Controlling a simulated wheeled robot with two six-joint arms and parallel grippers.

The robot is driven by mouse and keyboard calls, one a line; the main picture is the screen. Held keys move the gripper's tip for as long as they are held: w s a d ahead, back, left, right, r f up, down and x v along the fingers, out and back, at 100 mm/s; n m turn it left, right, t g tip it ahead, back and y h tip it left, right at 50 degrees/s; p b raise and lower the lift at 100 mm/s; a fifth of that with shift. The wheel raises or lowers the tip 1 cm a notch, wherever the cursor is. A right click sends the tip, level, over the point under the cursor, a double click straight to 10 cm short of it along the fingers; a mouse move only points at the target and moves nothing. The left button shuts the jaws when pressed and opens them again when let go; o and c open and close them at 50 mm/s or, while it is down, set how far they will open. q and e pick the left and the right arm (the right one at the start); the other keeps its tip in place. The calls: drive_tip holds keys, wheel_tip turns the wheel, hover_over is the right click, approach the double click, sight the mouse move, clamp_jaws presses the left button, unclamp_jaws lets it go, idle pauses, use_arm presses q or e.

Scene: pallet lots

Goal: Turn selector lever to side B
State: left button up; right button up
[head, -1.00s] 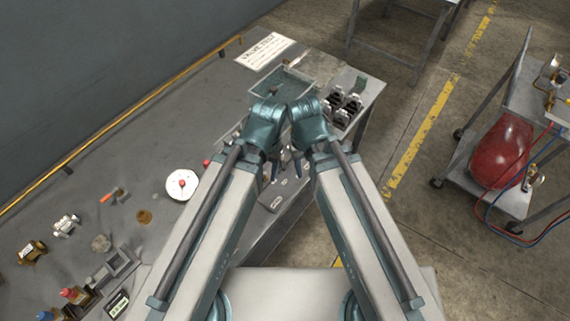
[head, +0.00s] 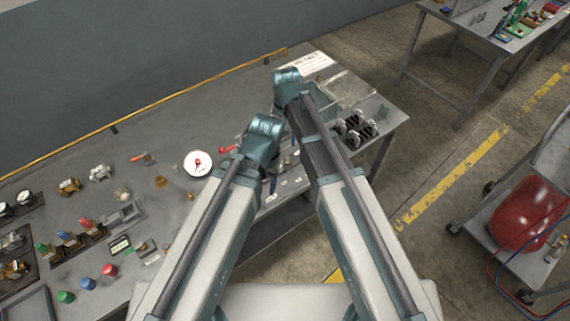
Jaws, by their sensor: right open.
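A red-handled lever (head: 228,149) sticks out on the bench beside my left wrist; which side it points to is not clear at this size. A white round dial plate with a red knob (head: 198,163) lies left of it. My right gripper (head: 292,135) hangs below its teal wrist over the bench, open and empty, to the right of the red lever. My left gripper (head: 271,183) is mostly hidden under its own wrist, with only a dark blue fingertip showing. No side letters are readable.
The grey bench (head: 110,160) carries small valves and fittings on the left. An open tray (head: 345,88) and a dark-slotted rack (head: 355,128) stand at the right end. A white sign (head: 308,64) lies at the back. A trolley with a red tank (head: 527,214) stands apart at right.

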sight(286, 167)
wheel_tip(286, 167, down, 14)
drive_tip(key=b, duration=1.3)
drive_tip(key=shift+r+b, duration=0.1)
drive_tip(key=shift+b, duration=0.25)
clamp_jaws()
